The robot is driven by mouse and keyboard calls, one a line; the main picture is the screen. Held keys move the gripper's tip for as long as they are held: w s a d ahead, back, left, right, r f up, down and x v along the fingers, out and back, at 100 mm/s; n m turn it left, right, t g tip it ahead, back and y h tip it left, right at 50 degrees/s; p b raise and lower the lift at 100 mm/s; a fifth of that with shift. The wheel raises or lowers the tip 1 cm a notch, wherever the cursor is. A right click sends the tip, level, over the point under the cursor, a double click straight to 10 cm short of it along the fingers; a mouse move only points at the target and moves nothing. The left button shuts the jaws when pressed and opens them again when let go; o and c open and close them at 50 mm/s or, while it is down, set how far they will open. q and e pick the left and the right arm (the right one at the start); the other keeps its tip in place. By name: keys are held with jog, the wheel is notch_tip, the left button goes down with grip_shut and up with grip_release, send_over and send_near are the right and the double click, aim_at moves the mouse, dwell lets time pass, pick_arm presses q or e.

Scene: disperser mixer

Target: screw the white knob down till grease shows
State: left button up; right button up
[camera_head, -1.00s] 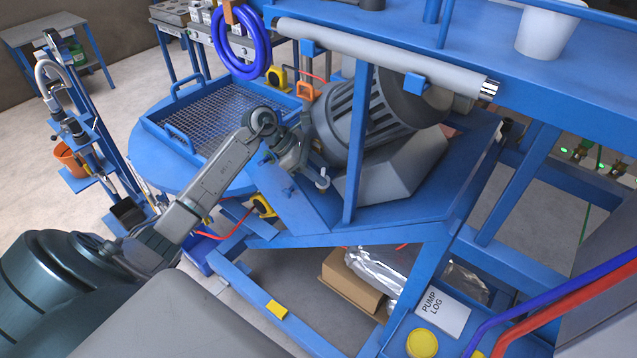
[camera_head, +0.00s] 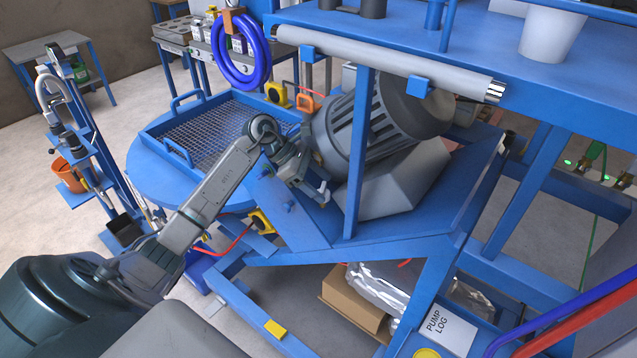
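My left arm comes in from the left, and my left gripper (camera_head: 317,184) is at the near end of the grey ribbed motor (camera_head: 372,118), above the blue sloped plate (camera_head: 292,212). A small pale piece shows at its fingertips; I cannot tell whether it is the white knob or part of the fingers. The gripper's wrist and the motor housing hide much of that spot. Whether the fingers are open or shut is too small to tell. No grease is visible. My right gripper is not in view.
A blue mesh tray (camera_head: 212,128) stands behind my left arm. A blue upright post (camera_head: 360,150) stands right of the gripper, under a grey roller (camera_head: 390,62). A blue hose coil (camera_head: 242,62) hangs behind. A cardboard box (camera_head: 352,300) is below.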

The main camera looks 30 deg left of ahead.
pick_arm(q)
jog(key=shift+a+r, duration=0.1)
jog(key=shift+a, duration=0.05)
jog(key=shift+s+a+r, duration=0.1)
jog(key=shift+a+r, duration=0.05)
jog(key=shift+a, duration=0.05)
jog(key=b+v, duration=0.3)
jog(key=v, duration=0.5)
jog(key=shift+a+b, duration=0.15)
jog(key=shift+b, duration=0.15)
jog(key=shift+v, duration=0.9)
jog(key=shift+r, duration=0.1)
jog(key=shift+c, duration=0.2)
